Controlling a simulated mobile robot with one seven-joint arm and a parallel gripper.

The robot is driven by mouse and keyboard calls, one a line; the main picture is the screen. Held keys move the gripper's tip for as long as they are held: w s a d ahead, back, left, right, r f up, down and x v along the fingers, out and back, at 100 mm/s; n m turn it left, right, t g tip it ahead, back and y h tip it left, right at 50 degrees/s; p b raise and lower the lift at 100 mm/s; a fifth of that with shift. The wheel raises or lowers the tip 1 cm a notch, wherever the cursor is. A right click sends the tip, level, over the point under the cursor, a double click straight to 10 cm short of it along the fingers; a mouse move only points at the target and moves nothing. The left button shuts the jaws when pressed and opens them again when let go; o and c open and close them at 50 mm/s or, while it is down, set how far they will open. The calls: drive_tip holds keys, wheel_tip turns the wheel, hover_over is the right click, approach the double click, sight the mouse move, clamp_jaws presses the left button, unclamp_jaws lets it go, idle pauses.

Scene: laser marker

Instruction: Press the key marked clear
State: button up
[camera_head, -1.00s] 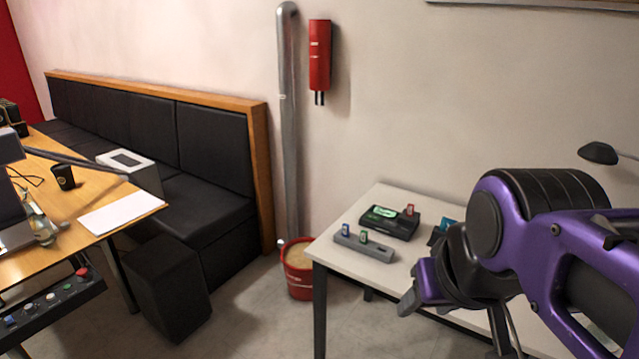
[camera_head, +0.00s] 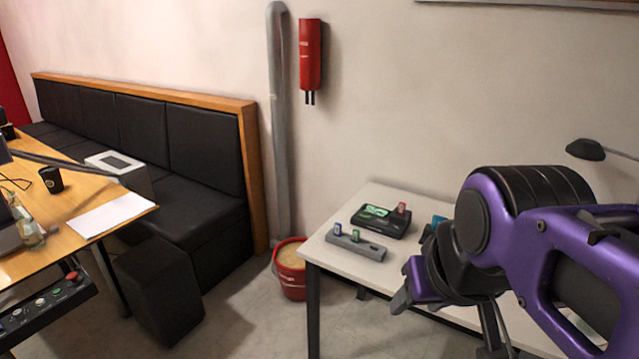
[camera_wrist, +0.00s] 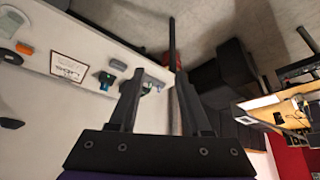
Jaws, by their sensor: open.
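A black device (camera_head: 381,223) with a lit green screen and a red cartridge sits on the white table; no lettering on it is legible. A dark control panel (camera_head: 42,309) with several round coloured buttons, one large and red, is at the lower left below the wooden table top. Its labels are too small to read, so I cannot tell which key is marked clear. My gripper (camera_head: 402,298) is in front of the white table, apart from the device and far right of the panel. In the wrist view my gripper (camera_wrist: 160,75) is open and empty.
A grey rack (camera_head: 354,246) with two small cartridges stands on the white table (camera_head: 325,258). A red bucket (camera_head: 291,278), a black stool (camera_head: 160,290) and a black bench (camera_head: 200,205) lie between the two tables. Open floor (camera_head: 245,325) shows in front.

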clamp_jaws()
idle(1.5)
